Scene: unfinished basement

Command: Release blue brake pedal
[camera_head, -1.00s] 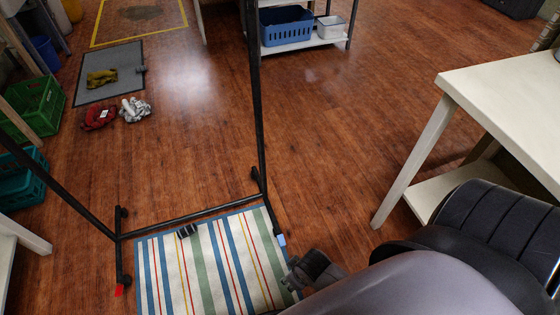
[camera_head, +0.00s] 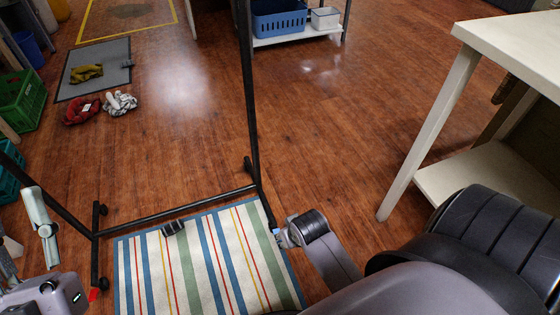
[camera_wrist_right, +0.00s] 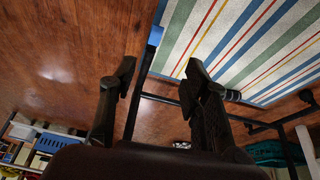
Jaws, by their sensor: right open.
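The blue brake pedal (camera_head: 276,231) is on the right front foot of a black wheeled rack (camera_head: 170,217), at the edge of a striped mat. In the right wrist view the pedal (camera_wrist_right: 155,36) shows just past the fingertips, with the rack's black bar running between the fingers. My right gripper (camera_wrist_right: 158,78) is open and empty; in the head view it (camera_head: 281,238) is right beside the pedal and partly covers it. Contact cannot be told. A red pedal (camera_head: 93,295) is on the rack's left foot.
The striped mat (camera_head: 205,265) lies under the rack's front, with a small black object (camera_head: 174,228) on it. A white table (camera_head: 510,50) stands right. Gloves (camera_head: 120,103), a grey mat (camera_head: 100,60) and a green crate (camera_head: 20,100) are back left. The middle floor is clear.

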